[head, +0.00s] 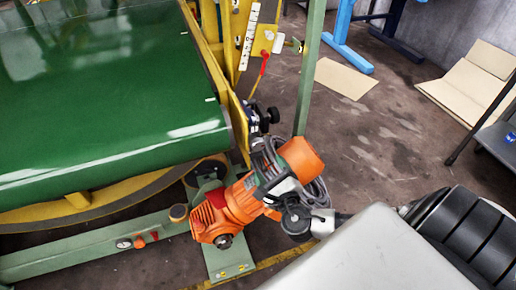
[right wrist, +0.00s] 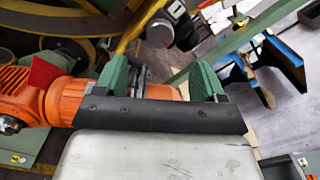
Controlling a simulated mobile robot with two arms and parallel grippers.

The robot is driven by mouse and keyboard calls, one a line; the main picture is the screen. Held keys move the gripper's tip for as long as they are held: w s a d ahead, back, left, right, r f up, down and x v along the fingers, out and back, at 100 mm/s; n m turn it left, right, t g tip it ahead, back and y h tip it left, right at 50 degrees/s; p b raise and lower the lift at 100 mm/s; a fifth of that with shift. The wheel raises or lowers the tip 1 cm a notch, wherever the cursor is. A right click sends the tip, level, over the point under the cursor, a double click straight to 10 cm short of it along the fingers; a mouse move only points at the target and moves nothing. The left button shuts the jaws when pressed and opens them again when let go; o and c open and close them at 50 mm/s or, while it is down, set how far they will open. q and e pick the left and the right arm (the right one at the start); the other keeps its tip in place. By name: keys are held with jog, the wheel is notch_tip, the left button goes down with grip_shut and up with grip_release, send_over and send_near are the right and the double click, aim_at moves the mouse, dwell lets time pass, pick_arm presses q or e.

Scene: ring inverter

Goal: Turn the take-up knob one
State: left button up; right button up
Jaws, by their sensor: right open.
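A black knob (head: 272,115), apparently the take-up knob, sticks out from the yellow frame beside the green belt's corner. A dark knob-like part (right wrist: 186,35) also shows at the top of the right wrist view. My right gripper (head: 275,168) is below the knob and apart from it, over the orange gearmotor (head: 303,160). In the right wrist view its two green fingers (right wrist: 160,72) stand apart, open, with no knob between them. The orange motor and a grey part show behind and between the fingers. My left gripper is not in view.
The green belt (head: 100,90) fills the left. A green post (head: 309,70) rises just right of the knob. A red-handled part (head: 264,60) and a white scale (head: 248,38) sit above it. Cardboard (head: 345,78) lies on the floor behind. Open floor is to the right.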

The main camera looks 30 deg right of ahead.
aim_at(259, 147)
jog(key=x, duration=0.9)
jog(key=shift+w+d+f+b, duration=0.1)
jog(key=shift+w+d+b, duration=0.1)
jog(key=shift+w+b, duration=0.15)
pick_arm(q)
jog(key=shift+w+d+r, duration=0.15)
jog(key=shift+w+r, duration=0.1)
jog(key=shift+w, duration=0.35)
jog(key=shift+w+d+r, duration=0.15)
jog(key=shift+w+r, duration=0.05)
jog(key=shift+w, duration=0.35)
pick_arm(e)
jog(key=c, duration=0.9)
